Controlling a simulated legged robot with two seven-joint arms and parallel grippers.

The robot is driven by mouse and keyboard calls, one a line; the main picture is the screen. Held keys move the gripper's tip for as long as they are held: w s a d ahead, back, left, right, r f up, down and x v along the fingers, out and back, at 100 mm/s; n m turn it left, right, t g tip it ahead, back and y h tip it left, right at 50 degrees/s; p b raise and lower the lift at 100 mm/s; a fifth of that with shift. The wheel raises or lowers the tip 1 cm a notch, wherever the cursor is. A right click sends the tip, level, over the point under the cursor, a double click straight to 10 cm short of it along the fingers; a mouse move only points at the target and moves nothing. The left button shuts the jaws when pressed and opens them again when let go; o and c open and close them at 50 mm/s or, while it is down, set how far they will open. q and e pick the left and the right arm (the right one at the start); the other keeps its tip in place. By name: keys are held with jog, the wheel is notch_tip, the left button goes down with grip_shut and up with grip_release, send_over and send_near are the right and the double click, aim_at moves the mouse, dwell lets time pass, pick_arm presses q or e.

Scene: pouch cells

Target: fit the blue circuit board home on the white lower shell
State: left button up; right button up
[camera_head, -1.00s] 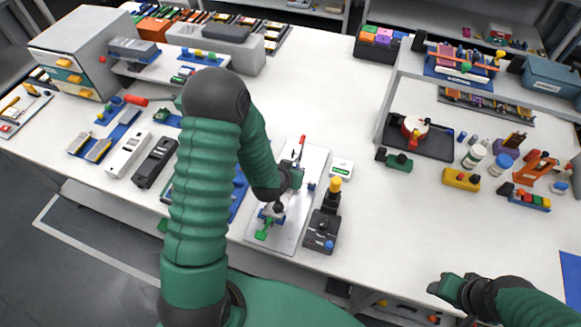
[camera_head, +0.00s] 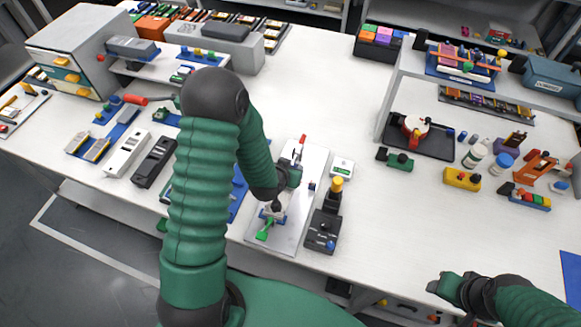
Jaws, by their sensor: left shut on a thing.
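My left gripper (camera_head: 274,208) points down over a pale metal plate (camera_head: 308,205) near the table's front edge. It is shut on a small blue piece (camera_head: 263,215), which looks like the blue circuit board. Gripper and arm hide most of it. The white lower shell cannot be made out clearly; whatever lies directly under the gripper is hidden, so I cannot tell whether the board touches it. A green clamp-like part (camera_head: 265,232) sits just in front of the gripper. My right gripper (camera_head: 440,285) is empty at the lower right, off the table's front edge; its opening is unclear.
A black box with a yellow-topped post (camera_head: 323,230) stands close right of the plate. A red-tipped lever (camera_head: 301,143) rises at the plate's back. A small white scale (camera_head: 342,167) is beside it. White and black long devices (camera_head: 127,153) lie left.

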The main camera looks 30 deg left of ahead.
pick_arm(q)
jog(key=shift+f+b, duration=0.3)
jog(key=shift+f, duration=0.1)
jog(key=shift+r, duration=0.1)
jog(key=shift+d+r+p, duration=0.1)
jog(key=shift+r+p, duration=0.15)
jog(key=shift+p, duration=0.05)
jog(key=shift+a, duration=0.3)
dwell(0.3)
jog(key=shift+f+b, duration=0.85)
dwell(0.8)
jog(key=o, duration=1.4)
jog(key=shift+o, duration=0.2)
